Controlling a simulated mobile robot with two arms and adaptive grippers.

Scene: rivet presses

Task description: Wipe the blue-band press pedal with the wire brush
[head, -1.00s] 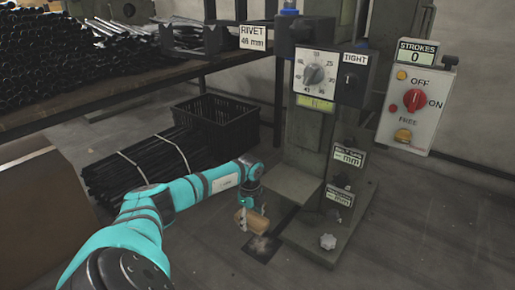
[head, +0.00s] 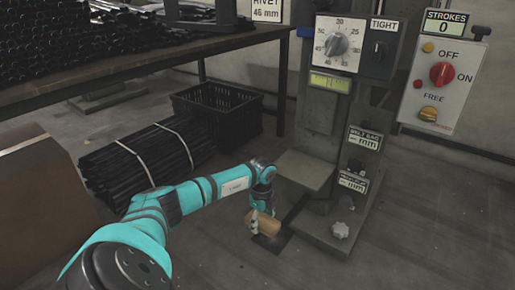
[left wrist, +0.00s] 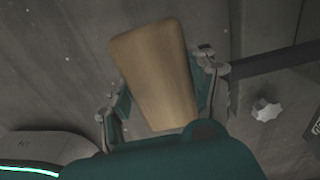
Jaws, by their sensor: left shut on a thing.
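My left gripper (head: 258,213) is shut on the wire brush, whose wooden block (head: 265,224) sticks out from the fingers. In the left wrist view the wooden block (left wrist: 155,70) lies between the two fingers (left wrist: 160,95). The press pedal (head: 270,244) is a dark flat plate low over the floor, at the end of a dark arm. The brush is over the pedal plate and partly covers it. I cannot tell whether the bristles touch it. The pedal's dark arm shows in the left wrist view (left wrist: 275,64). My right gripper is out of view.
The press (head: 320,110) stands behind the pedal, with a grey shelf plate (head: 305,170) close to my gripper. A star knob (head: 340,230) sits on its base. A black crate (head: 218,110) and bundled dark bars (head: 140,160) lie left. Floor in front is clear.

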